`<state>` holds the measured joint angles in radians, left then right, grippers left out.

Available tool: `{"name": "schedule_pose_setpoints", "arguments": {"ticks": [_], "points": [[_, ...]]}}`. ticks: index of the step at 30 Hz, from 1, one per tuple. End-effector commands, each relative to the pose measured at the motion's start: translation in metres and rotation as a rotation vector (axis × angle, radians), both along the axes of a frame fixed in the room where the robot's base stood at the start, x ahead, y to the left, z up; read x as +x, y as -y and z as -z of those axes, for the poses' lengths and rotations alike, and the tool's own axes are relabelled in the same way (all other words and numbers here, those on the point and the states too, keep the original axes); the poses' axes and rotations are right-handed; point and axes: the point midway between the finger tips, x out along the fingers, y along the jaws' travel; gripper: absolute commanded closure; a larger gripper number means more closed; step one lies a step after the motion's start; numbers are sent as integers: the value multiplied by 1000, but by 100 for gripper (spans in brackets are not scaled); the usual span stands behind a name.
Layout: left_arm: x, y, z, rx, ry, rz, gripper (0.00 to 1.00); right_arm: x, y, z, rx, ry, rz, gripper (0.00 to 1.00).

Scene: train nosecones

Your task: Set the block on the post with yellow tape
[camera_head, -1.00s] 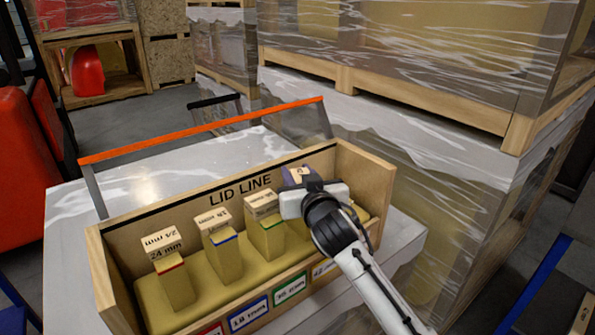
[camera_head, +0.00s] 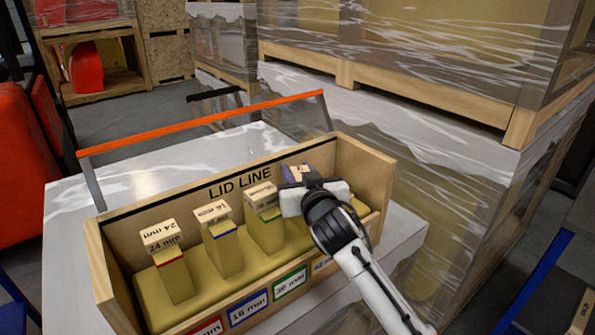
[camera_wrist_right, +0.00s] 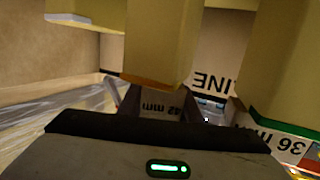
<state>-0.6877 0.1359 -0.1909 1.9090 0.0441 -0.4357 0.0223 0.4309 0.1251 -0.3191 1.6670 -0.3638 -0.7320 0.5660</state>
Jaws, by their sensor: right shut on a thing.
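My right gripper (camera_head: 297,180) is shut on a small wooden block (camera_head: 294,170) at the right end of the open wooden box. In the right wrist view, which is upside down, this block (camera_wrist_right: 160,107) reads "42 mm" between the fingers. The post with yellow tape (camera_wrist_right: 160,40) is right beside the block's end in that view. They look lined up and very close; whether they touch I cannot tell. In the head view my gripper and arm mostly hide this post. My left gripper is not in view.
Posts with red (camera_head: 174,278), blue (camera_head: 226,252) and green tape (camera_head: 266,232) stand in the box, each with a block on top. The box (camera_head: 374,180) has a back wall marked "LID LINE". An orange bar (camera_head: 205,120) runs behind it. Wrapped pallets (camera_head: 450,190) stand at right.

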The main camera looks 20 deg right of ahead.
Motion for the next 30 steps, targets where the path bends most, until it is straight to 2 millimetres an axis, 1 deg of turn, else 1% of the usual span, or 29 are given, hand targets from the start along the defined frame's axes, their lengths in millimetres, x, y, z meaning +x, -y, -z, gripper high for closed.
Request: {"name": "schedule_pose_setpoints", "arguments": {"ticks": [1, 2, 3, 5, 6, 14, 17, 20, 30], "points": [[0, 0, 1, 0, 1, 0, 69, 0, 0, 2, 0, 0, 0, 91], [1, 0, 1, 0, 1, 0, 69, 0, 0, 1, 0, 0, 0, 66], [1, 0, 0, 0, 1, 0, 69, 0, 0, 1, 0, 0, 0, 59], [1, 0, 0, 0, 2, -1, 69, 0, 0, 1, 0, 0, 0, 49], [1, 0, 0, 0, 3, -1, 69, 0, 0, 1, 0, 0, 0, 47], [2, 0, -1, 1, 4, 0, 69, -1, 0, 1, 0, 0, 0, 47], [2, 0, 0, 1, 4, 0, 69, -6, -1, 0, 0, 1, -1, 47], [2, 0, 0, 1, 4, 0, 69, -18, -1, -1, 1, 0, -1, 47], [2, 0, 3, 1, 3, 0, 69, -80, -4, -10, 2, 0, -1, 47]]}}
